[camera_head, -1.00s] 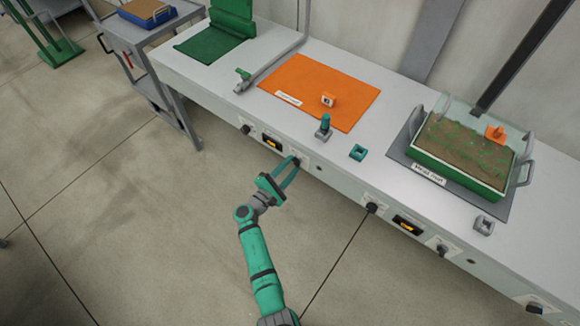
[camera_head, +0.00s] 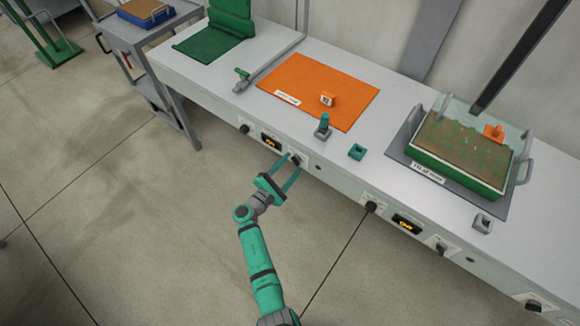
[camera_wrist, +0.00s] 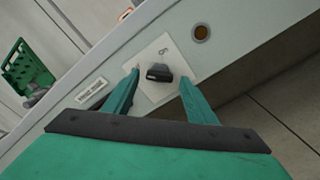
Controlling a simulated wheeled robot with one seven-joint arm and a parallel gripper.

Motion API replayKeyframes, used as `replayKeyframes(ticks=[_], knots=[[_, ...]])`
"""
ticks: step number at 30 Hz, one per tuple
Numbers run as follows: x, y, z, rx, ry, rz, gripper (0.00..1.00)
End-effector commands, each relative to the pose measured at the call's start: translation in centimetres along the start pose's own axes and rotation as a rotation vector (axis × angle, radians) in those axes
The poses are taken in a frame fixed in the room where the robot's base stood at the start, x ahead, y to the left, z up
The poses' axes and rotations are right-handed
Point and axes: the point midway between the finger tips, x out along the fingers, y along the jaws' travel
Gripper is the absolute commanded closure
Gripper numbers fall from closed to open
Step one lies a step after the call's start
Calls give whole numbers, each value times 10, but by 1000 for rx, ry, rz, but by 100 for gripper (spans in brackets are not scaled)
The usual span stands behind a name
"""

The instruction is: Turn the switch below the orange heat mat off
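The orange heat mat (camera_head: 318,90) lies flat on the bench top. Below it, on the bench's front panel, is a dark rotary switch (camera_head: 296,160) on a white plate. In the wrist view the black knob (camera_wrist: 159,72) sits on its plate (camera_wrist: 170,50), whose small marks are too small to read surely. My gripper (camera_head: 292,166) is open in front of the switch. In the wrist view its teal fingertips (camera_wrist: 156,76) stand apart on both sides of the knob, with visible gaps; they do not grip it.
Left of the switch are a lit display (camera_head: 271,142) and another knob (camera_head: 244,129). To the right are a dark knob (camera_head: 371,207), a second display (camera_head: 407,224) and another switch (camera_head: 442,249). A planted tray (camera_head: 460,155) stands on the bench. The floor before the bench is clear.

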Motion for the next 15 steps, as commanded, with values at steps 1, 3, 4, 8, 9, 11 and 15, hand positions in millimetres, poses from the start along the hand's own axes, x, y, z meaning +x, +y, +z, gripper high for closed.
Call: replayKeyframes(ticks=[1,3,4,8,9,11,15], knots=[[0,0,0,0,0,1,48],[0,0,0,1,1,1,48],[0,0,0,1,1,1,48],[-6,0,0,1,1,1,48],[-10,0,-1,1,2,2,48],[-18,1,-1,2,2,2,48],[-44,0,-1,1,3,1,48]])
